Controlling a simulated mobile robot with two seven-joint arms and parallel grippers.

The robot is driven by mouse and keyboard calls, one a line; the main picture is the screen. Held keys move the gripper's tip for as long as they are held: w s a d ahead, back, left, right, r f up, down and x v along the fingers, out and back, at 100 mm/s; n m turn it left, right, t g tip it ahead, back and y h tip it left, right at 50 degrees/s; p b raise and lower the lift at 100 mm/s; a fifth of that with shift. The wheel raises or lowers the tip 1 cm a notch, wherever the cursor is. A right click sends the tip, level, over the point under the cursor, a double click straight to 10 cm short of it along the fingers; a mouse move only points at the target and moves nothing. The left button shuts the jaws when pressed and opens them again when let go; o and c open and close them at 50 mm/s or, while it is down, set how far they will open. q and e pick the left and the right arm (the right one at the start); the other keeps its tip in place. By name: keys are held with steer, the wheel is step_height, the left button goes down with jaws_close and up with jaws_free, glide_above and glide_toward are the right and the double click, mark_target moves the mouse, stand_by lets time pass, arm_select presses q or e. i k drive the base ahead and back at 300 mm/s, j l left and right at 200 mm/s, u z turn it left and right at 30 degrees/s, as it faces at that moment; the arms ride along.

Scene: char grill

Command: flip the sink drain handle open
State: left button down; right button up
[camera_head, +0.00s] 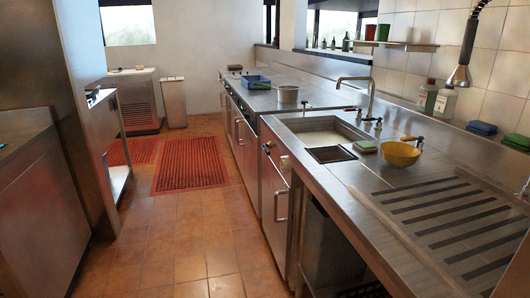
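The steel sink (336,134) is set into the counter at the middle right, with a tall faucet (369,95) behind it. A small round fitting (268,147) and a pale fitting (284,161) show on the cabinet front below the sink's left edge. One of these may be the drain handle, but they are too small to tell which, or whether it is open. Neither of my grippers is in view.
A yellow bowl (399,154), a green sponge (365,146) and a dark square grate (330,154) are beside the sink. A slotted drainboard (440,222) fills the near right. The tiled aisle (190,236) left of the counter is clear, with red mats (188,164) farther back.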

mark_target(267, 151)
steer(key=i+j+u, duration=0.1)
steer(key=i+j, duration=0.2)
steer(key=i, duration=0.3)
steer(key=i+j+u, duration=0.1)
steer(key=i, duration=0.45)
steer(key=i+j, duration=0.3)
steer(key=i, duration=0.3)
steer(key=i+j+u, duration=0.15)
steer(key=i, duration=0.45)
